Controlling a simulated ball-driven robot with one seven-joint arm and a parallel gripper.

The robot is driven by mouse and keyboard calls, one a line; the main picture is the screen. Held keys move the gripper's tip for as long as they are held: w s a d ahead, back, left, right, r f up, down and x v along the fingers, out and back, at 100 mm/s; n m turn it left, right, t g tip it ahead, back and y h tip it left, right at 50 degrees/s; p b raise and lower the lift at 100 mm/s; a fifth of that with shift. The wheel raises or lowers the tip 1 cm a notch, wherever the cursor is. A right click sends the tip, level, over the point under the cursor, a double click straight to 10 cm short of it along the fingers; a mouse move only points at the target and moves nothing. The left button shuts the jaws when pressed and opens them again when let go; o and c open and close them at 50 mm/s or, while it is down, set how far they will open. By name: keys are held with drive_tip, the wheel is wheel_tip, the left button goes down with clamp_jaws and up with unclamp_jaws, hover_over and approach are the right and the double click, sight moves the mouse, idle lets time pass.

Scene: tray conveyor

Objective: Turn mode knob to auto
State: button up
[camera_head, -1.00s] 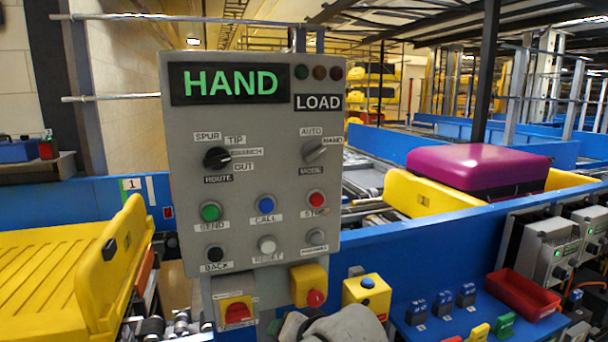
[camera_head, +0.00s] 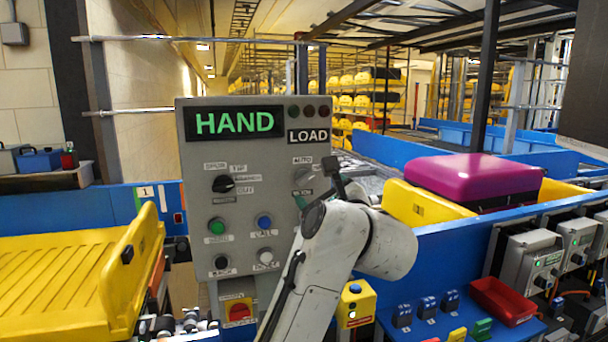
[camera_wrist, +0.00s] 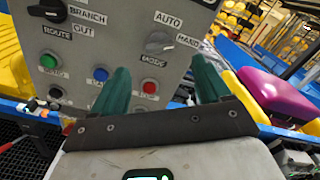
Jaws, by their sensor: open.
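The grey mode knob (camera_head: 304,176) is at the upper right of a grey control panel (camera_head: 200,165), below the AUTO label and left of the HAND label. In the wrist view the mode knob (camera_wrist: 158,42) shows whole, with its handle towards HAND. The panel's display (camera_head: 234,123) reads HAND in green. My gripper (camera_head: 318,185) is in front of the panel near the knob, its green fingers apart and empty. In the wrist view my gripper (camera_wrist: 161,64) has one finger on each side below the knob, and nothing shows between the fingertips but panel.
The black route knob (camera_head: 222,184) and the green (camera_head: 217,226) and blue (camera_head: 264,222) buttons are left of my arm. In the wrist view a red button (camera_wrist: 149,87) lies between the fingers. A yellow tray (camera_head: 80,275) is left; a purple case (camera_head: 475,178) is right.

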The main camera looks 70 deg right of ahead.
sight(303, 180)
drive_tip(key=p+x, duration=0.3)
drive_tip(key=x, duration=0.6)
drive_tip(key=shift+w+d, duration=0.15)
drive_tip(key=shift+c, duration=0.2)
drive_tip(key=c, duration=1)
drive_tip(key=shift+n, duration=0.4)
drive_tip(key=n+b, duration=0.1)
drive_tip(key=n, duration=0.4)
drive_tip(key=shift+w+f+n, duration=0.1)
drive_tip(key=shift+n, duration=0.2)
drive_tip(key=n, duration=0.5)
drive_tip(key=shift+f+n+b, duration=0.1)
drive_tip(key=shift+n+b, duration=0.2)
drive_tip(key=shift+w, duration=0.1)
